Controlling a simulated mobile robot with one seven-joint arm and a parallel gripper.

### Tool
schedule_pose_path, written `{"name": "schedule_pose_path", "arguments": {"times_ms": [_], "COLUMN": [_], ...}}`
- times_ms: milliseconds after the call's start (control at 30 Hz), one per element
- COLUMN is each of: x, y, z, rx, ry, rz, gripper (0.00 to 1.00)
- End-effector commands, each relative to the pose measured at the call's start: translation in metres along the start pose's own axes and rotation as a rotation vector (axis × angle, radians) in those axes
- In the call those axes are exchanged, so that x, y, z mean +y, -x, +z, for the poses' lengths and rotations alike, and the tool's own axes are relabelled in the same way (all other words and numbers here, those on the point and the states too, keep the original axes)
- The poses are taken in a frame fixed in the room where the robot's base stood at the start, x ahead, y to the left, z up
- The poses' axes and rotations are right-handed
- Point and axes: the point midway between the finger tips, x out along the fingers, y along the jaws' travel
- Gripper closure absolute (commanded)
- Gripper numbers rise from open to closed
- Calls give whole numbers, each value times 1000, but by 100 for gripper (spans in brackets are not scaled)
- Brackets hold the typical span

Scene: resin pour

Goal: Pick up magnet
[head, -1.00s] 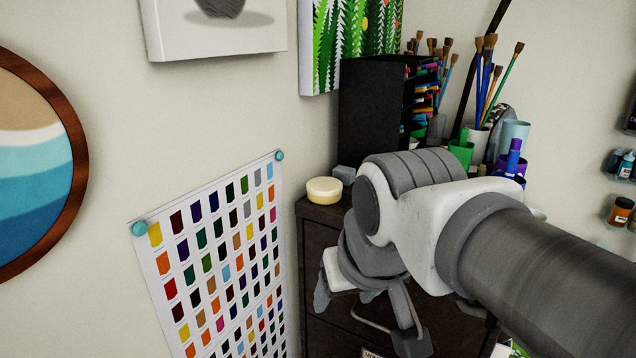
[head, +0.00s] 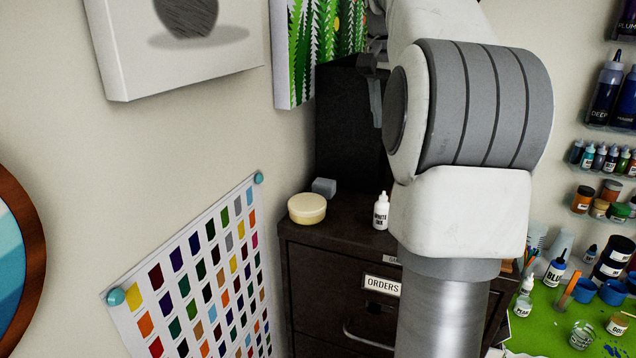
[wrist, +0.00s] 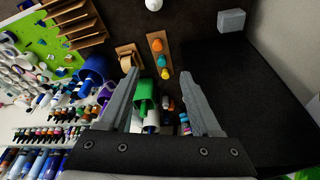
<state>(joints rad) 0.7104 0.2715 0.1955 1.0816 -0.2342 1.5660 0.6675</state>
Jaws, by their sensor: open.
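Two round teal magnets hold the colour chart to the wall in the head view. One magnet (head: 116,297) is at its upper left corner, the other magnet (head: 258,178) at its upper right corner. My gripper (wrist: 160,78) is open in the wrist view, with nothing held between its fingers. In the head view its fingers show only partly, high in front of the black organizer and well apart from both magnets. My arm hides the rest. I cannot make out either chart magnet in the wrist view.
A dark cabinet (head: 305,283) bears a cream round tub (head: 307,209), a grey block (head: 324,187), a white ink bottle (head: 381,212) and the black organizer (head: 340,125). A green work mat (head: 545,335) with paints is at right. The wall before the chart (head: 205,275) is clear.

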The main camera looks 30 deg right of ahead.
Motion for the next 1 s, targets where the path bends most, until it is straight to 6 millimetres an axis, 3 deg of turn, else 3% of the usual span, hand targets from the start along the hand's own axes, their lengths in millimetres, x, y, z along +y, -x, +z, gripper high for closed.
{"name": "schedule_pose_path", "arguments": {"times_ms": [100, 267, 700, 1000], "x": [10, 14, 14, 12], "y": [-6, -26, -114, -137], "z": [-14, -15, -13, -11], "rx": [-16, -22, -21, -21], "ry": [-55, -70, -65, -64], "rz": [17, 25, 23, 21], "gripper": [35, 35, 35, 35]}}
